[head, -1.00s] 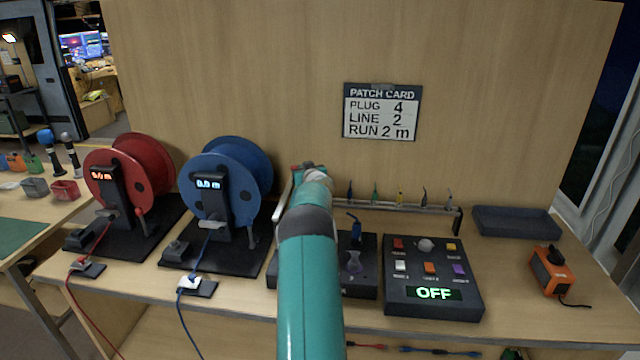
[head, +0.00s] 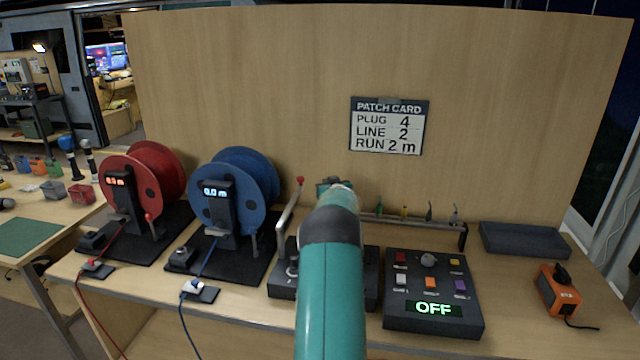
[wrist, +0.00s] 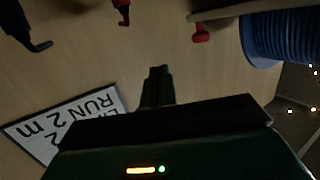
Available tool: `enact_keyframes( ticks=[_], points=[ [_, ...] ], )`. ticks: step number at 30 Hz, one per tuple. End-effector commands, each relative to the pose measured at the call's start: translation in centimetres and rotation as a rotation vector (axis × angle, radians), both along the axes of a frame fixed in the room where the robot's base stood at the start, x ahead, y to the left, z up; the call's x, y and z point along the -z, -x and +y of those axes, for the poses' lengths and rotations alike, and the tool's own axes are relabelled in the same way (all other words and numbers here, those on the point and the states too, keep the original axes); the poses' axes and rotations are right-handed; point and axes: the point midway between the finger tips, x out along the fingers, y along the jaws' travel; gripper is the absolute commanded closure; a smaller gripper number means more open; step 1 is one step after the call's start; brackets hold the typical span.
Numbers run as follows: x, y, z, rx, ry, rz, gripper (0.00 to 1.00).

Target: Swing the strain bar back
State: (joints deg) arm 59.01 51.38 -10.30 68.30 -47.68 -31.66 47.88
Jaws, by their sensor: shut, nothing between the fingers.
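The strain bar is a pale metal lever (head: 287,212) with a red knob (head: 300,181). It stands steeply upright at the left side of a dark base unit (head: 282,285). In the wrist view the red knob (wrist: 201,33) and part of the bar (wrist: 232,10) show at the upper right. My gripper (wrist: 158,72) is shut and empty, apart from the knob, with the wooden back panel beyond it. In the head view my teal arm hides the middle of the base unit and most of the gripper.
Blue (head: 237,195) and red (head: 147,185) cable reels stand left of the bar. Right are a button box (head: 432,310) reading OFF, a dark tray (head: 522,240) and an orange device (head: 558,292).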

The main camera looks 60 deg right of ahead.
Motion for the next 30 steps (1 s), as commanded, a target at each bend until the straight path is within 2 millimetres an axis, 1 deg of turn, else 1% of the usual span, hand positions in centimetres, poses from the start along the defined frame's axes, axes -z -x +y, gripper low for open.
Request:
enact_keyframes(
  ticks=[1, 3, 6, 9, 14, 30],
  points=[
    [-0.3, 1.3, 0.0, 0.005, 0.000, 0.000, 1.00],
    [-0.5, 2.6, 0.2, 0.005, 0.001, 0.001, 1.00],
    [-0.7, 4.0, 0.4, 0.004, 0.000, 0.000, 1.00],
    [-0.8, 4.9, 0.5, 0.004, 0.000, 0.000, 1.00],
    [-0.9, 5.4, 0.5, 0.002, 0.001, -0.001, 1.00],
    [-0.9, 5.5, 0.5, 0.003, 0.001, 0.000, 1.00]
  ],
)
